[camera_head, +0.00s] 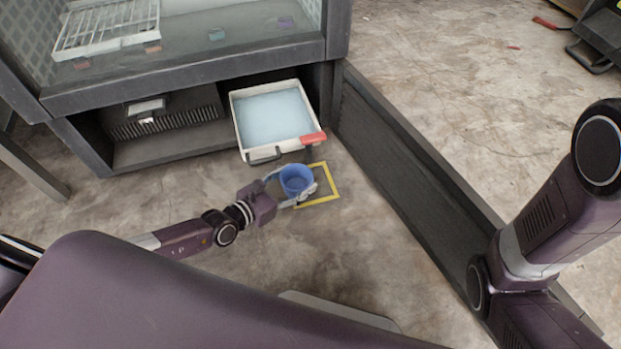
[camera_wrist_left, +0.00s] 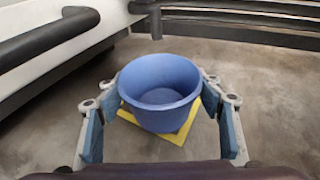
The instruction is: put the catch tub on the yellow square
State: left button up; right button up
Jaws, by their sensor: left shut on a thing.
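The catch tub, a round blue open tub (camera_head: 296,177), is upright between the fingers of my left gripper (camera_head: 291,187). The gripper is shut on it, with one finger on each side, as the left wrist view also shows for the tub (camera_wrist_left: 160,88). The yellow square (camera_head: 334,182) is an outline on the floor. The tub overlaps its left part and hides some of it; the yellow edge (camera_wrist_left: 178,136) shows around the tub's foot in the left wrist view. I cannot tell whether the tub touches the floor. My right gripper is out of view.
A white tray with pale blue contents (camera_head: 274,117) and a red corner sits just behind, under a dark-framed glass case (camera_head: 190,68). A dark low wall (camera_head: 405,155) runs along the right of the square. The floor in front is clear.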

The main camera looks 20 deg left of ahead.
aim_at(306, 171)
pick_arm(q)
jog(key=w, duration=0.1)
jog(key=w+d, duration=0.1)
jog(key=w+d+b, duration=0.1)
jog(key=w, duration=0.1)
jog(key=shift+w+d+b, duration=0.3)
jog(key=shift+w, duration=0.3)
notch_tip(306, 171, down, 3)
jog(key=shift+s+a+r+b, duration=0.1)
jog(key=shift+b, duration=1.05)
jog(key=shift+f+b, duration=0.35)
jog(key=shift+f, duration=0.2)
jog(key=o, duration=0.9)
jog(key=shift+o, duration=0.2)
